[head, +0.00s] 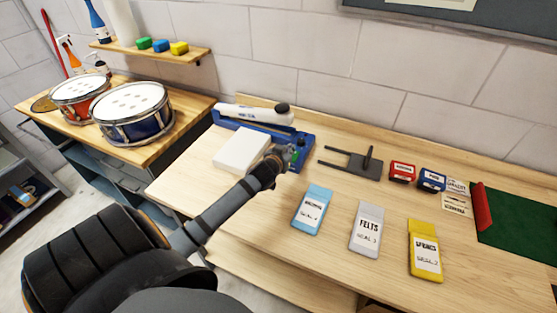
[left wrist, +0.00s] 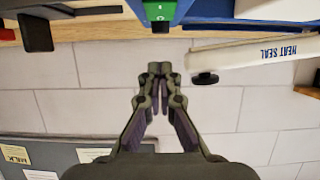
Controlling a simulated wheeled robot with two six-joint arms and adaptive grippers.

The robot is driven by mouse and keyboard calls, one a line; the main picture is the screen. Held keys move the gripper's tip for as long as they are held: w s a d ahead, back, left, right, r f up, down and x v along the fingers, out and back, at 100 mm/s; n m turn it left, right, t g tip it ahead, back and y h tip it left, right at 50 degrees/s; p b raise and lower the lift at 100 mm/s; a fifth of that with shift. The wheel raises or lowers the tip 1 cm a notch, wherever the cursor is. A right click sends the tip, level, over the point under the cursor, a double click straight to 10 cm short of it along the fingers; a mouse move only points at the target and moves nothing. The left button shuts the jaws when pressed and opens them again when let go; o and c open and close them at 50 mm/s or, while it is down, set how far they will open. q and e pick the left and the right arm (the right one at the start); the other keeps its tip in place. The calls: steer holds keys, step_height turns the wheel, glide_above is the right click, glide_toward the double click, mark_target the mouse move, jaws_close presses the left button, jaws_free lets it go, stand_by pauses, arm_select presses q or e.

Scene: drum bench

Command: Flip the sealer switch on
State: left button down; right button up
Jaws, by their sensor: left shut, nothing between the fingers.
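The heat sealer has a blue base (head: 303,138) and a white arm (head: 250,113) with a black knob, at the back of the bench. In the left wrist view its white arm (left wrist: 255,57) reads HEAT SEAL, upside down. A green switch (left wrist: 158,10) with white marks shows at that view's top edge; its position is not clear. In the head view, green (head: 295,154) shows beside my fingertips. My left gripper (head: 282,160) is shut and empty at the sealer's front right end. In the left wrist view the fingertips (left wrist: 158,68) point toward the switch, apart in the picture. My right gripper is not in view.
A white block (head: 241,150) lies left of my gripper. A dark fork-shaped holder (head: 355,161), red (head: 402,172) and blue (head: 432,180) boxes stand right. Blue (head: 312,205), grey (head: 367,228) and yellow (head: 425,250) pouches lie in front. Drums (head: 133,113) stand on the left bench.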

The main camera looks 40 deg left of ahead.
arm_select(q)
steer(key=s+d+r, duration=0.1)
steer(key=s+d, duration=0.1)
steer(key=s, duration=0.7)
steer(key=shift+s+d+b, duration=0.2)
steer(key=shift+s+b, duration=0.2)
steer(key=shift+b, duration=0.05)
steer(key=shift+w+a, duration=0.1)
